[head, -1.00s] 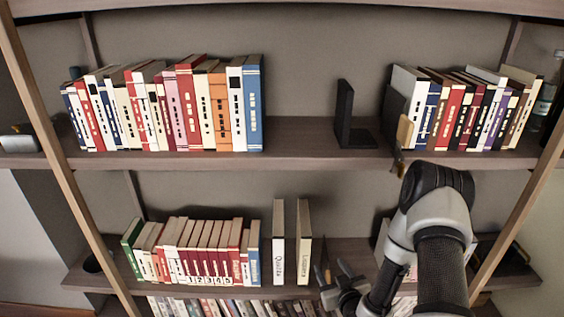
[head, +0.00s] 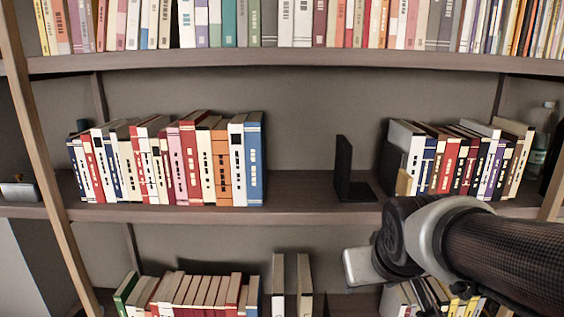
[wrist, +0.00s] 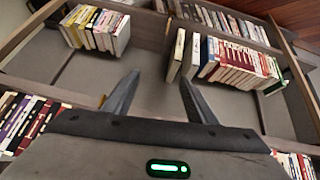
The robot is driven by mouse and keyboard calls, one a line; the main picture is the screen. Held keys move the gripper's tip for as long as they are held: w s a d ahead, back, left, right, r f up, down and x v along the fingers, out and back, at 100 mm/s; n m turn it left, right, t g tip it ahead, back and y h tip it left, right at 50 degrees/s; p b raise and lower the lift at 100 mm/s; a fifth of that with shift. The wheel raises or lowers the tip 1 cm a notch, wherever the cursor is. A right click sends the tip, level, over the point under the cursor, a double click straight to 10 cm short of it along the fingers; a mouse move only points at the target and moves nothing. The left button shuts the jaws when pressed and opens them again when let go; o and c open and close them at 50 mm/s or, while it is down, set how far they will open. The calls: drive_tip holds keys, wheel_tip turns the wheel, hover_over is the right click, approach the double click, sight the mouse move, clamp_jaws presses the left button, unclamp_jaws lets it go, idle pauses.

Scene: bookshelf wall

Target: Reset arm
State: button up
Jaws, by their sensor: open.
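My gripper (wrist: 160,82) is open in the wrist view, with two dark fingers apart and nothing between them. It faces the bookshelf, with an empty stretch of shelf back beyond the fingers. In the head view my arm reaches in from the right edge, in front of the lower shelf on the right. The gripper's fingers do not show there.
A middle shelf (head: 300,182) holds a left row of books (head: 190,165), a black bookend (head: 343,170) and a right row (head: 462,165). Two books (head: 292,285) stand on the lower shelf. A full row (head: 300,25) stands above. A wooden post (head: 40,120) rises at the left.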

drive_tip(key=s+a+r+g, duration=0.1)
drive_tip(key=s+a+r, duration=0.15)
drive_tip(key=s, duration=0.75)
wheel_tip(320, 180, up, 14)
drive_tip(key=p, duration=1.4)
drive_tip(key=shift+s+d+r+m+y, duration=0.2)
drive_tip(key=shift+d+m+y, duration=0.15)
drive_tip(key=shift+m+y, duration=0.05)
